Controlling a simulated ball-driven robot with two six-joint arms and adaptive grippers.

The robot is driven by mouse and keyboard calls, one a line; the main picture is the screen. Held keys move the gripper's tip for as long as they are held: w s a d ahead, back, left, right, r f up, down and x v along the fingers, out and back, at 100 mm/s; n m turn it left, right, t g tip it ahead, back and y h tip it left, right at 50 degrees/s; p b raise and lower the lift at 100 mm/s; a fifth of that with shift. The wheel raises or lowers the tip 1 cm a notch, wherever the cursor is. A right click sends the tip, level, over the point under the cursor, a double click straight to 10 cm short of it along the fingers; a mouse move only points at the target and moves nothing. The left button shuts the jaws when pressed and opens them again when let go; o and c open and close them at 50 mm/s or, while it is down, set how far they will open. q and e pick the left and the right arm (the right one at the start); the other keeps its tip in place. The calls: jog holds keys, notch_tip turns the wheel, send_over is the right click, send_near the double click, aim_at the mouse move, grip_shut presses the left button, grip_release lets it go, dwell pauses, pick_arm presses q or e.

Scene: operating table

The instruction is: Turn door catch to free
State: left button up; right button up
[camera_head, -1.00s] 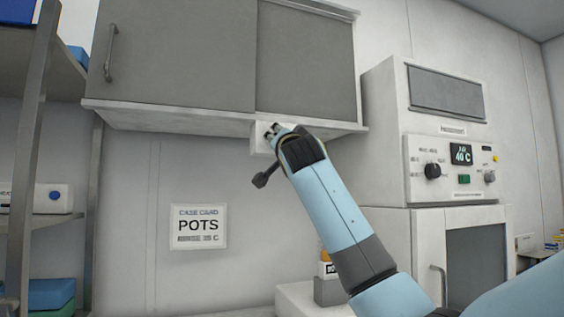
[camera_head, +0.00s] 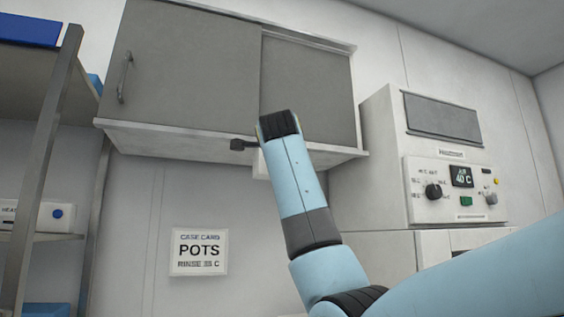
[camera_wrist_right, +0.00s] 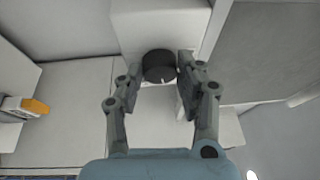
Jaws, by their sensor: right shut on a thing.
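The catch is a round dark knob (camera_wrist_right: 160,65) with a small white mark near its lower edge, on a white box (camera_wrist_right: 150,28) in the right wrist view. In the head view, part of this white box (camera_head: 261,166) shows below the grey wall cabinet (camera_head: 190,60). My right gripper (camera_wrist_right: 161,70) is shut on the knob, one finger at each side. My left gripper is not in view.
A warming unit (camera_head: 378,150) with a 40 C display and dials stands at the right. Metal shelving (camera_head: 45,150) is at the left. A POTS card (camera_head: 199,252) hangs on the wall. The wall around the card is clear.

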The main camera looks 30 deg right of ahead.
jog(key=shift+m+g, duration=0.4)
jog(key=shift+m, duration=0.7)
jog(key=o, duration=1.1)
jog(key=shift+o, duration=0.2)
jog(key=shift+r, duration=0.1)
jog(key=v, duration=1.2)
jog(key=shift+s+d+r, duration=0.1)
jog(key=shift+r, duration=0.05)
